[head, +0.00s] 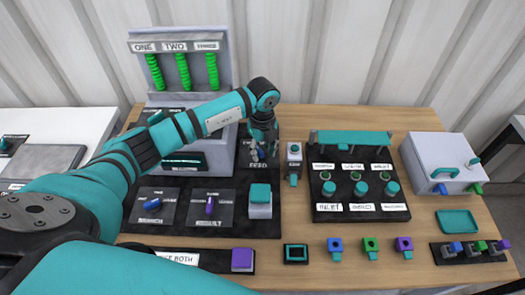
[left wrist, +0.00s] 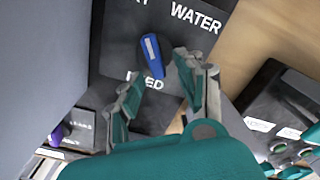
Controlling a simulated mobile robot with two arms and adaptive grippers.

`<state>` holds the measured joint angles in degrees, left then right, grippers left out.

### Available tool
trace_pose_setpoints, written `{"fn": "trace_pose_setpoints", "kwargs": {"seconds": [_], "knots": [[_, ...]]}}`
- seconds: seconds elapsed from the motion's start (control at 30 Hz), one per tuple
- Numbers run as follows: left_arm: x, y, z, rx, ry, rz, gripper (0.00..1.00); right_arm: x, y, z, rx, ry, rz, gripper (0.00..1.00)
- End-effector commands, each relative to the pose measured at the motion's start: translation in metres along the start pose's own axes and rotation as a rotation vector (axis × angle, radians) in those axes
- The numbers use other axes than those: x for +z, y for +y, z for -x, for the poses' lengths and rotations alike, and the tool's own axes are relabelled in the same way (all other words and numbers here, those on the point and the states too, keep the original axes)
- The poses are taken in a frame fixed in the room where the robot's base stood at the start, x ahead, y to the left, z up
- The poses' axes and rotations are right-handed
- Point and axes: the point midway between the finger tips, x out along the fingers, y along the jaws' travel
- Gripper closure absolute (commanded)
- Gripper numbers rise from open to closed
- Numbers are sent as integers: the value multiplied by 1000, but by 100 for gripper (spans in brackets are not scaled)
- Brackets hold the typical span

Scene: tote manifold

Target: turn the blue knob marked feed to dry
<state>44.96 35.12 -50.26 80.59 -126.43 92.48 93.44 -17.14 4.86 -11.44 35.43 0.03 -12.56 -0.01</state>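The blue knob (left wrist: 152,56) sits on a dark panel (left wrist: 118,68) with the label FEED below it, partly covered by my left gripper. WATER reads at its upper right, and a cut-off word ending in Y at its upper left. The knob's white stripe points up and slightly left in the left wrist view, between the two words. My left gripper (left wrist: 158,70) is open, its fingers apart near the lower end of the knob. I cannot tell whether they touch it. In the head view my left gripper (head: 262,148) is over the FEED panel and hides most of the knob. My right gripper is out of view.
A grey cabinet with green coils (head: 183,70) stands left of the panel. A small grey switch box (head: 294,160) stands close on the right. Another blue knob (head: 152,204) and a purple knob (head: 209,206) are nearer. A black button board (head: 358,190) is further right.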

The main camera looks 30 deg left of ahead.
Motion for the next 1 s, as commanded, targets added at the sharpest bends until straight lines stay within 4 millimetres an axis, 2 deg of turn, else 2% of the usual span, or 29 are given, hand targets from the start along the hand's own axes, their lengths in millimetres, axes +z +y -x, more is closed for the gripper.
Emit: {"fn": "trace_pose_setpoints", "kwargs": {"seconds": [0.3, 0.5, 0.7, 1.0], "knots": [[1, -2, 64, -7, -3, 0, 62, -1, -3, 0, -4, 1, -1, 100], [1, -1, 99, -5, -3, 2, 62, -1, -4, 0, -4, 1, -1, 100], [1, 0, 113, -2, -2, 2, 62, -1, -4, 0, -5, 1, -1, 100], [1, 0, 114, -2, -1, 1, 62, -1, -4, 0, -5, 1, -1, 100]]}}
